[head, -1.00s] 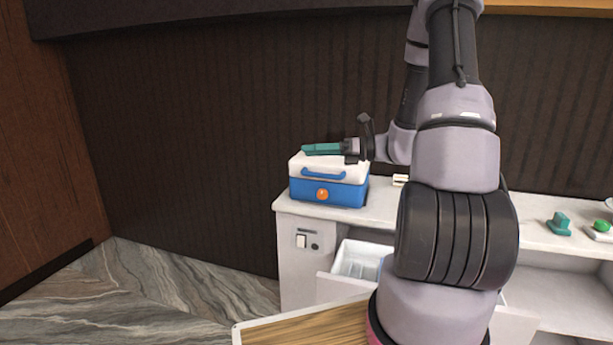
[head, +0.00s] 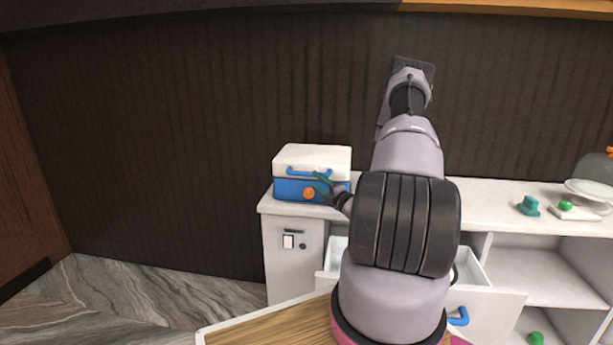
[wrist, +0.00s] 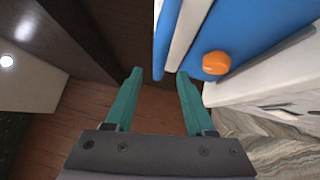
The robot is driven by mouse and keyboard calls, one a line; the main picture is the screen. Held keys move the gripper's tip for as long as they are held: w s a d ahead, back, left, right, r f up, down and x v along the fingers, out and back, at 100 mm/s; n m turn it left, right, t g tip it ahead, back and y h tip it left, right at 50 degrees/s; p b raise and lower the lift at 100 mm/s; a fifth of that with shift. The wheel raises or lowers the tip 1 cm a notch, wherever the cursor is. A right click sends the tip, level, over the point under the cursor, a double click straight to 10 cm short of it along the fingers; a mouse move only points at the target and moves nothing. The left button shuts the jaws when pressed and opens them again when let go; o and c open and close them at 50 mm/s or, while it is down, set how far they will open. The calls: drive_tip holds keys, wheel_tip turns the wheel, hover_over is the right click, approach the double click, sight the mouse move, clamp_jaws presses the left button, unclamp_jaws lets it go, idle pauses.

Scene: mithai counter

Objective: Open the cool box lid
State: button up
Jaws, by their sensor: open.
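The cool box stands at the left end of the white counter, with a blue body (head: 290,189), a white lid (head: 312,158) that is shut, a blue handle (head: 309,171) and an orange round knob (head: 308,193) on its front. My gripper (head: 323,180), with green fingers, is in front of the box's right part, near the handle. In the wrist view my gripper (wrist: 160,85) is open with nothing between the fingers. The blue body and the orange knob (wrist: 216,62) show just beyond its right finger. I cannot tell whether a finger touches the box.
The white counter (head: 460,192) runs to the right, with a green item (head: 528,205) and a glass-domed stand (head: 592,190) on it. A drawer (head: 490,305) with a blue handle is pulled out below. Marbled floor (head: 150,300) is free at the left.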

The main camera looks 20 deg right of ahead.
sight(308, 174)
drive_tip(key=x, duration=0.6)
drive_tip(key=shift+w, duration=0.15)
drive_tip(key=shift+c, duration=0.2)
clamp_jaws()
idle(1.1)
